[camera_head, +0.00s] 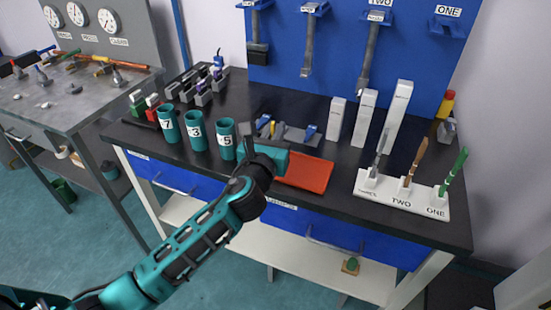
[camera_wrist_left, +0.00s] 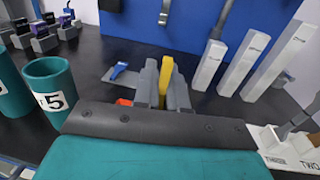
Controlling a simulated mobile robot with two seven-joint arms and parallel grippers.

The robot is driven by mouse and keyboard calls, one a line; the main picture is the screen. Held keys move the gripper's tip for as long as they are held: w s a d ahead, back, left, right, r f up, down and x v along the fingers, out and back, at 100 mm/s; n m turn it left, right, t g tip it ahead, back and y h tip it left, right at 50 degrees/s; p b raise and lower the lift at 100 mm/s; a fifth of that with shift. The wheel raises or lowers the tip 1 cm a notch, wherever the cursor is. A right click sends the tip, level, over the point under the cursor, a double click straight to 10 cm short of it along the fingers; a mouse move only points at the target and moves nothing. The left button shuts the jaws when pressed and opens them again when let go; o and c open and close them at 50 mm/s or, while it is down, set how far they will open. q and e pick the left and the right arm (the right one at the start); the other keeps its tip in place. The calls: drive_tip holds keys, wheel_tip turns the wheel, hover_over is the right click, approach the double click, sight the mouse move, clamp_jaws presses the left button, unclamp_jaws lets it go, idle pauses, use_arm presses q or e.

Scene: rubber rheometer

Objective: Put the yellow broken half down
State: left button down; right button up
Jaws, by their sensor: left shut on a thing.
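My left gripper (camera_wrist_left: 164,88) is shut on the yellow broken half (camera_wrist_left: 166,73), which stands upright between the grey fingers in the left wrist view. In the head view my left arm reaches over the front of the black bench (camera_head: 335,195). The gripper is partly hidden there behind my own wrist. An orange-red tray (camera_head: 306,173) lies on the bench just right of my wrist. Only a small red part of it (camera_wrist_left: 124,102) shows in the left wrist view. My right gripper is in neither view.
Teal cups numbered 7 (camera_head: 168,124), 3 (camera_head: 196,131) and 5 (camera_head: 226,139) stand left of the gripper. A grey holder with blue parts (camera_head: 298,135) lies behind the tray. White blocks (camera_head: 366,118) stand right of it. A white stand with handled tools (camera_head: 402,195) is at the right.

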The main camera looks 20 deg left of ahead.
use_arm(q)
wheel_tip(320, 180, down, 6)
drive_tip(key=b, duration=0.2)
drive_tip(key=shift+f+b, duration=0.25)
drive_tip(key=shift+b, duration=0.15)
drive_tip(key=shift+f, duration=0.15)
drive_tip(key=c, duration=1.2)
unclamp_jaws()
